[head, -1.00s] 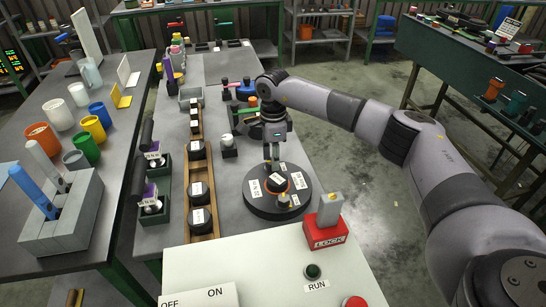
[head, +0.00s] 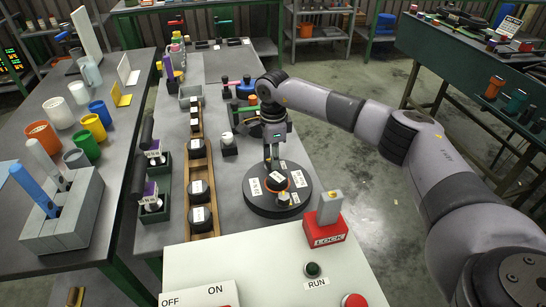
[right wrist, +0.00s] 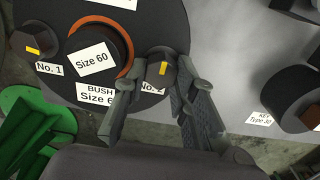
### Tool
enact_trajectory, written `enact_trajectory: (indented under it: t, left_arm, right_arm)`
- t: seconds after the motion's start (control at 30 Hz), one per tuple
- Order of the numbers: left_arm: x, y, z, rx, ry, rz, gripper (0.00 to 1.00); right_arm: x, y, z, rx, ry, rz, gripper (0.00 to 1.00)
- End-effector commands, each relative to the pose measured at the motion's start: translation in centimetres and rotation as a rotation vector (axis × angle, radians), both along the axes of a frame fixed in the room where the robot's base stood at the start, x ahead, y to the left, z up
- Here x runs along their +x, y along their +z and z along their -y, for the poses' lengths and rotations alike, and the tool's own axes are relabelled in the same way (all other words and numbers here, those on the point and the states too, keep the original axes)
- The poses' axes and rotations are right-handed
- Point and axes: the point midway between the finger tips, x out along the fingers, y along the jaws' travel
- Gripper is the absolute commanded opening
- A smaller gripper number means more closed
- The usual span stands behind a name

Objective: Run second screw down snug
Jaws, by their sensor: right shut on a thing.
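A round black disc (head: 262,207) lies on the bench in the head view; its dark rim also shows in the right wrist view (right wrist: 60,18). At its middle is a dark part labelled Size 60 (right wrist: 92,58) inside an orange ring (right wrist: 128,48). The first screw (right wrist: 30,45), dark with a yellow mark, stands by the No. 1 label. The second screw (right wrist: 162,68), also yellow-marked, stands by the partly covered No. 2 label. My right gripper (head: 271,160) points down at the disc's far edge, its fingers (right wrist: 158,88) shut around the second screw's head. My left gripper is not in view.
A red LOCK block (head: 328,236) and a white panel with a RUN button (head: 312,269) stand at the near side. A wooden rack (head: 187,150) with dark parts lies left of the disc. A dark part labelled KEY (right wrist: 300,95) is right in the wrist view.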

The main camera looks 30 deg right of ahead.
Motion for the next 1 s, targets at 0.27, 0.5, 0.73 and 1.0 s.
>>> enact_trajectory:
  t: [0.27,0.5,0.73,1.0]
  left_arm:
    - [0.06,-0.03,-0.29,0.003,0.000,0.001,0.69]
    - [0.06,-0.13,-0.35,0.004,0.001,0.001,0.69]
    - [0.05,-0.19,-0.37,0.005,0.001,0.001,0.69]
    - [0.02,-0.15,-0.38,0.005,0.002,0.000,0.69]
  right_arm:
    - [-0.15,-0.04,-0.08,0.001,-0.045,-0.005,0.00]
    - [-0.22,-0.06,-0.11,0.001,-0.190,-0.006,0.00]
    - [-0.31,-0.07,-0.17,0.001,-0.401,-0.007,0.00]
    - [-0.40,-0.09,-0.26,-0.001,-0.657,-0.007,0.00]
